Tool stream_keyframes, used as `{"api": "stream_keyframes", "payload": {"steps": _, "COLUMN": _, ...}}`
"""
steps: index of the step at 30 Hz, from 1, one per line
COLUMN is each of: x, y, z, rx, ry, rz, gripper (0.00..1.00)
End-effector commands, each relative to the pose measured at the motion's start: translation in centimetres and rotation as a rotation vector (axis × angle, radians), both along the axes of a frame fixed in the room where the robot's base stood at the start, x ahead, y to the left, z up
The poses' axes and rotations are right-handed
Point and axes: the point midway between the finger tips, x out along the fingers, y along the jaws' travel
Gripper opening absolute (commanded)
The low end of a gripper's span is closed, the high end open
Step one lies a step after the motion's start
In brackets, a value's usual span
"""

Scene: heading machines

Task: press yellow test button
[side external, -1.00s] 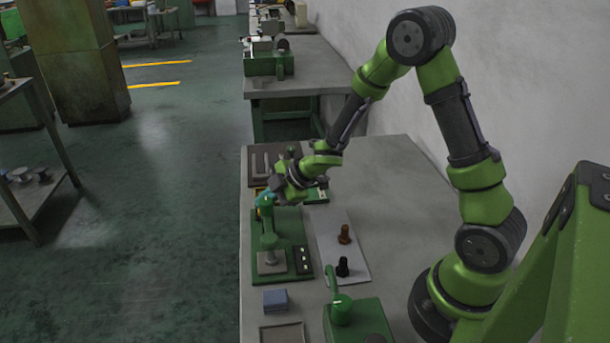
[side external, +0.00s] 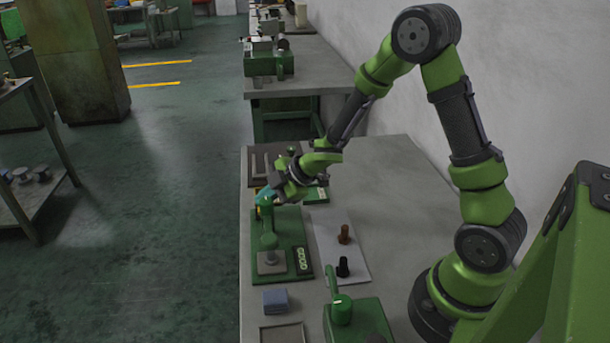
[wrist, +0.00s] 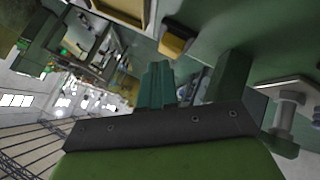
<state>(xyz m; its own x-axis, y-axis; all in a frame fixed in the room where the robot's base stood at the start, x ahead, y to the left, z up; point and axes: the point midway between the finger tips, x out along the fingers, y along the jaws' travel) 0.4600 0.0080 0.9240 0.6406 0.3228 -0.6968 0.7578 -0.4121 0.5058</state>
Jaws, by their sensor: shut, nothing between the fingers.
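My gripper (side external: 266,197) is shut and empty, its teal fingers angled down at the far end of the green machine with a lever (side external: 292,222) on the bench. In the wrist view, its fingers (wrist: 158,84) are together. A yellow block with a dark part (wrist: 174,44) shows ahead of and to the right of the fingertips, apart from them in the picture; I cannot tell whether it is the test button. In the side view, my gripper hides that spot. The small dark panel (side external: 303,260) on the machine shows several green marks.
A pale plate (side external: 327,262) with a brown knob (side external: 344,234) and a black knob (side external: 342,267) lies right of the machine. A blue block (side external: 275,299) and another green machine (side external: 358,322) stand nearer.

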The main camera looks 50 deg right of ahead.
Motion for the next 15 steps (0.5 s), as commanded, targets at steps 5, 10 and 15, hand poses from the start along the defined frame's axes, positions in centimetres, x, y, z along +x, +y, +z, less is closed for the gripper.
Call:
{"api": "stream_keyframes", "payload": {"steps": 5, "x": -0.01, "y": -0.04, "z": 0.6, "rx": -0.001, "ry": 0.0, "rz": -0.001, "gripper": 0.0}}
{"api": "stream_keyframes", "payload": {"steps": 10, "x": -0.02, "y": -0.03, "z": 0.63, "rx": -0.001, "ry": 0.0, "rz": 0.0, "gripper": 0.0}}
{"api": "stream_keyframes", "payload": {"steps": 15, "x": 0.01, "y": -0.03, "z": 0.81, "rx": -0.001, "ry": -0.001, "rz": 0.001, "gripper": 0.0}}
